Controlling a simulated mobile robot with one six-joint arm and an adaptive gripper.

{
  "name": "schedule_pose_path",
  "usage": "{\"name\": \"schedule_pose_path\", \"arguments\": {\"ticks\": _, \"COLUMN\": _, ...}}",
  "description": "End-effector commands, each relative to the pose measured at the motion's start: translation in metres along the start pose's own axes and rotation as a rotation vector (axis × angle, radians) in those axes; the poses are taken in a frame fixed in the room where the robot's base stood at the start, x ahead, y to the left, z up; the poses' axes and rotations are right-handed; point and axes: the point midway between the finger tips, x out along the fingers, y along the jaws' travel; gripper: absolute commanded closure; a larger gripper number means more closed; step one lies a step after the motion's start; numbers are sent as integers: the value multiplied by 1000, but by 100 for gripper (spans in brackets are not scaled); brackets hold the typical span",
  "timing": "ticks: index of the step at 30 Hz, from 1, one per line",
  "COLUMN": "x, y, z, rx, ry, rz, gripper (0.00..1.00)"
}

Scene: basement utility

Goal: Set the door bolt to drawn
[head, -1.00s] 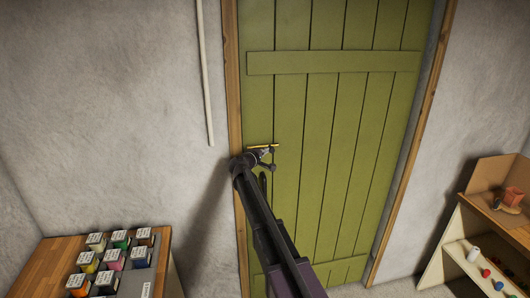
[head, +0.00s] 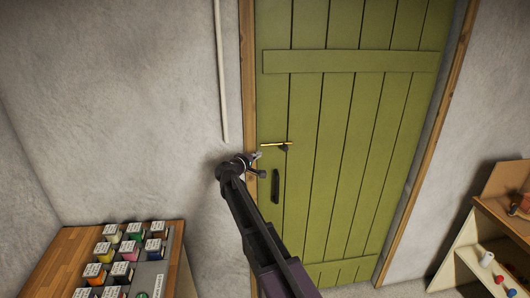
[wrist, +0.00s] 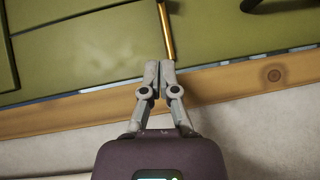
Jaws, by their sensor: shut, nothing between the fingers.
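The door bolt (head: 270,144) is a thin brass rod lying level near the left edge of the green door (head: 340,120). A small dark knob (head: 284,148) shows near its right end. In the wrist view the brass rod (wrist: 166,35) runs down towards my fingertips, which hide its near end. I cannot tell whether they touch it or whether it crosses into the frame. My gripper (head: 259,164) is shut and empty, at the door's left edge just below the rod's left end. Its closed fingertips (wrist: 160,66) also show in the wrist view.
A black pull handle (head: 275,186) sits on the door below the bolt. The wooden door frame (head: 248,80) runs beside it. A wooden table (head: 50,262) with several small labelled boxes stands at lower left; a shelf unit (head: 462,265) stands at right.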

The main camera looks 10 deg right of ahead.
Motion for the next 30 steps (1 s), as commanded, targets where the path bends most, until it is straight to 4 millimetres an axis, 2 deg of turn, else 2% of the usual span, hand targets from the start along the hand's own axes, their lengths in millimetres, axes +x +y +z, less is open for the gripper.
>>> {"name": "schedule_pose_path", "arguments": {"ticks": 6, "x": -12, "y": 0, "z": 1, "rx": 0, "ry": -1, "rz": 0, "gripper": 100}}
{"name": "schedule_pose_path", "arguments": {"ticks": 20, "x": -12, "y": -2, "z": 4, "rx": 4, "ry": -7, "rz": -7, "gripper": 100}}
{"name": "schedule_pose_path", "arguments": {"ticks": 23, "x": -12, "y": -7, "z": 17, "rx": 20, "ry": -26, "rz": -30, "gripper": 100}}
{"name": "schedule_pose_path", "arguments": {"ticks": 26, "x": -12, "y": -18, "z": 38, "rx": 50, "ry": -61, "rz": -77, "gripper": 100}}
{"name": "schedule_pose_path", "arguments": {"ticks": 30, "x": -16, "y": -41, "z": 82, "rx": 113, "ry": -136, "rz": -183, "gripper": 100}}
